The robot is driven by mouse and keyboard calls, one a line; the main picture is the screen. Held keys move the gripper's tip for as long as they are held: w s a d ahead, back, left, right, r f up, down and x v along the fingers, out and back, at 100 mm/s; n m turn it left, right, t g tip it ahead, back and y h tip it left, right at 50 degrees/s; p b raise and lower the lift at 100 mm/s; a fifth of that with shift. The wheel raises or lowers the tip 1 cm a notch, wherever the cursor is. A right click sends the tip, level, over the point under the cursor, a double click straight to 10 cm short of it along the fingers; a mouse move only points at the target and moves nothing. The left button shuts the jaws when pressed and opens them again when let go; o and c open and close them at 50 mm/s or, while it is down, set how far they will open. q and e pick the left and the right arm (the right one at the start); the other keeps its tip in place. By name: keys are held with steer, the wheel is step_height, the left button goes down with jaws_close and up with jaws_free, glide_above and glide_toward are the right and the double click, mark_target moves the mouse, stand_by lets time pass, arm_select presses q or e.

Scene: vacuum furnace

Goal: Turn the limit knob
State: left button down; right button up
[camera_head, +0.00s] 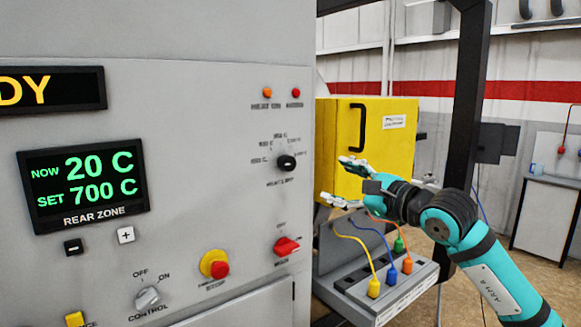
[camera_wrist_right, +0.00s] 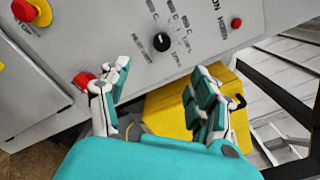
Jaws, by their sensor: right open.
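A black round knob (camera_head: 287,162) with a white pointer mark sits on the grey furnace panel, ringed by several small labels too blurred to read surely. In the wrist view the same black knob (camera_wrist_right: 161,41) shows ahead of the fingers, between them and beyond their tips. My right gripper (camera_head: 340,181) is open and empty, to the right of the knob and apart from it. Its spread fingers (camera_wrist_right: 160,75) also show in the wrist view. A red switch (camera_head: 287,246) is lower on the panel. My left gripper is out of view.
A yellow cabinet (camera_head: 345,125) stands behind my right gripper. Below it is a grey connector box (camera_head: 400,287) with yellow, blue and green plugs and cables. The panel also carries a red stop button (camera_head: 220,268), a control knob (camera_head: 148,297) and a display (camera_head: 85,185).

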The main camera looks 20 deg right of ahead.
mark_target(291, 164)
steer(key=p+x, duration=0.8)
steer(key=x, duration=0.9)
steer(key=shift+w+d+r, duration=0.1)
steer(key=shift+w+r, duration=0.05)
steer(key=shift+w, duration=0.15)
steer(key=shift+c, duration=0.4)
